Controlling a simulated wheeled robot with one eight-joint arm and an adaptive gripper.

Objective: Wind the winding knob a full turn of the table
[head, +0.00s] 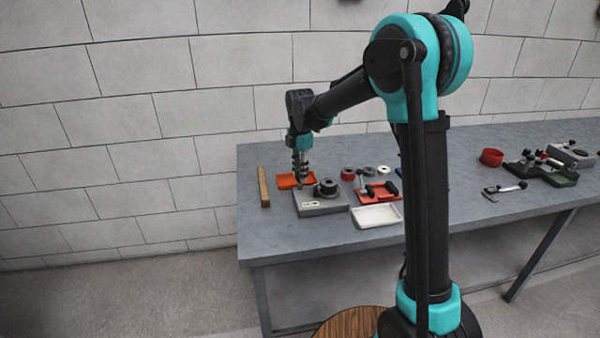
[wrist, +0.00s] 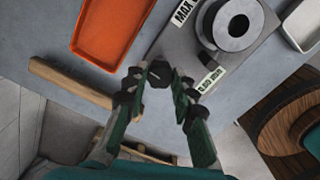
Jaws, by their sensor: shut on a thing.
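The grey winding device (head: 322,207) lies on the table near its left end, with a dark round turntable (head: 328,187) on top. The small dark winding knob (wrist: 159,73) is at the corner of the device, between my fingertips. My gripper (wrist: 158,82) is shut on it. In the head view my gripper (head: 302,181) points down at the device's left back side, and the knob is too small to make out there.
An orange tray (head: 288,181) lies behind the device and a wooden bar (head: 263,187) to its left. Several small round parts stand behind. The front left tabletop (head: 265,235) is clear.

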